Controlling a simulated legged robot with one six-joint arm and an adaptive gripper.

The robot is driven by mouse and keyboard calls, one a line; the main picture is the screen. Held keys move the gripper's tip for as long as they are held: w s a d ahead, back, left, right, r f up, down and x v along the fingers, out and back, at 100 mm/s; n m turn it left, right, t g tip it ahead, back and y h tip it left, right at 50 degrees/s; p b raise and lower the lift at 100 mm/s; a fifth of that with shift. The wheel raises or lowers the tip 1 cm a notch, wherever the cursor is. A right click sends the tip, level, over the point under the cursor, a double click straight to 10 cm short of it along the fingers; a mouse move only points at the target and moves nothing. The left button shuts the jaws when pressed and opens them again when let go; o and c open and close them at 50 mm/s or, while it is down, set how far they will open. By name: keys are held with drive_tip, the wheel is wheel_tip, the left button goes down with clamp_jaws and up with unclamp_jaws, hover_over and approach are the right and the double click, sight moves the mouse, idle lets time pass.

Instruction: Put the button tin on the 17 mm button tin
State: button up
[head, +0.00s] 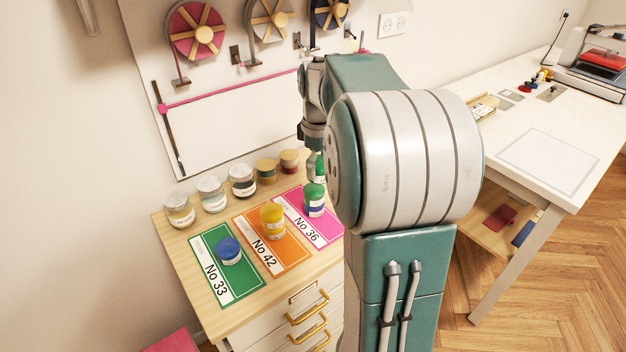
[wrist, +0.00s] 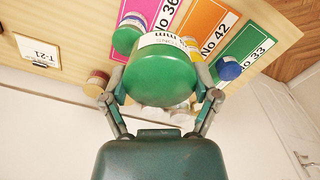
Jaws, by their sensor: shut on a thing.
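My gripper (wrist: 161,90) is shut on a round tin with a green lid (wrist: 160,75). The tin's white label ends in "mm", but its number is unreadable. In the head view a green part of this tin (head: 320,170) shows beside my arm, above the back of the pink No 36 card (head: 293,208); the rest is hidden. A green-lidded tin (head: 314,200) stands on that card, also seen in the wrist view (wrist: 127,39), apart from the held tin in the head view. Its size is unreadable, so I cannot tell which tin is the 17 mm one.
A yellow-lidded tin (head: 272,216) stands on the orange No 42 card (head: 292,255). A blue-lidded tin (head: 229,250) stands on the green No 33 card (head: 244,287). Several jars (head: 211,195) line the back edge. A white table (head: 520,130) is at right.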

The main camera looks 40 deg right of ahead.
hover_over(313, 189)
wheel_tip(313, 189, down, 7)
drive_tip(key=shift+r, duration=0.15)
wheel_tip(313, 189, down, 3)
drive_tip(key=shift+w+f, duration=0.1)
drive_tip(key=shift+f, duration=0.05)
drive_tip(key=o, duration=1)
drive_tip(key=shift+f, duration=0.1)
drive_tip(key=shift+o, duration=0.2)
